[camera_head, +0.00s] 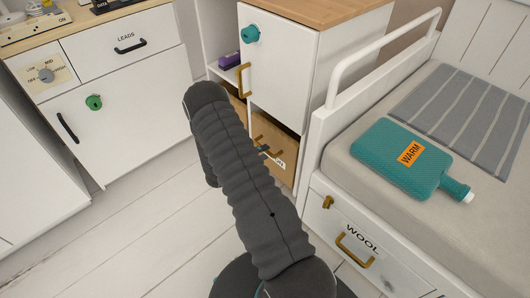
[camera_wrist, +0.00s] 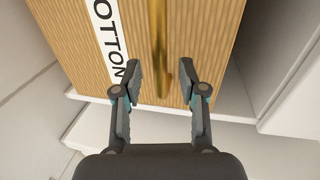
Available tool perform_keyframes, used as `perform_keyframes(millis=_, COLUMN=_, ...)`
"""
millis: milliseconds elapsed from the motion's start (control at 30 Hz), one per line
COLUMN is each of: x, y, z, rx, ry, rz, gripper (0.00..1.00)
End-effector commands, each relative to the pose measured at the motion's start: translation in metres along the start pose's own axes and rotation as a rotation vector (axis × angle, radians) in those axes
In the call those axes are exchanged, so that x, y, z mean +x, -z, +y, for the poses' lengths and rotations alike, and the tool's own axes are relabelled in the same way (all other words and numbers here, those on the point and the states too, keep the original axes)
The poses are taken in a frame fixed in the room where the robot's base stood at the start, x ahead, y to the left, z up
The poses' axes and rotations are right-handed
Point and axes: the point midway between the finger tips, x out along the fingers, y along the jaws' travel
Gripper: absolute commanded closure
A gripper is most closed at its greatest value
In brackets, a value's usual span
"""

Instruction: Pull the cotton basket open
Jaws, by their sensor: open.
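The cotton basket (camera_wrist: 215,30) is a tan woven box front with a white label (camera_wrist: 108,40) reading "OTTON" in the part that shows. Its brass handle (camera_wrist: 158,45) runs up the picture in the wrist view. My gripper (camera_wrist: 160,70) is open, with one finger on each side of the handle's lower part and gaps to it on both sides. In the head view the basket (camera_head: 286,174) sits in the low bay under the white cupboard, largely hidden behind my arm. Only the end of its label and a little of my gripper show there.
A white cupboard door with a teal knob (camera_head: 251,34) and brass pull (camera_head: 243,80) is above the basket. The bed with a WOOL drawer (camera_head: 362,240) stands close on the right. A white cabinet (camera_head: 130,110) is left. Open floor (camera_head: 130,235) lies at lower left.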

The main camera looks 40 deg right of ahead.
Motion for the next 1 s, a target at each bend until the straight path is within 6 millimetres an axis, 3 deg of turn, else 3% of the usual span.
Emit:
perform_keyframes(millis=200, x=0.020, y=0.000, z=0.000, rx=0.002, ry=0.000, rz=0.000, gripper=0.59)
perform_keyframes(millis=533, x=0.023, y=-0.001, z=0.000, rx=0.001, ry=0.000, rz=-0.001, gripper=0.59)
perform_keyframes(millis=567, x=0.023, y=-0.001, z=0.000, rx=0.001, ry=0.000, rz=-0.001, gripper=0.61)
perform_keyframes(millis=700, x=0.023, y=-0.001, z=0.000, rx=0.001, ry=0.000, rz=-0.001, gripper=0.96)
perform_keyframes(millis=733, x=0.023, y=-0.001, z=0.000, rx=0.001, ry=0.000, rz=0.000, gripper=1.00)
perform_keyframes(millis=900, x=0.023, y=0.000, z=0.000, rx=0.002, ry=0.000, rz=0.000, gripper=1.00)
perform_keyframes(millis=933, x=0.013, y=-0.003, z=0.002, rx=0.000, ry=0.000, rz=-0.004, gripper=1.00)
perform_keyframes(millis=1000, x=0.019, y=-0.001, z=0.001, rx=0.001, ry=0.000, rz=-0.001, gripper=1.00)
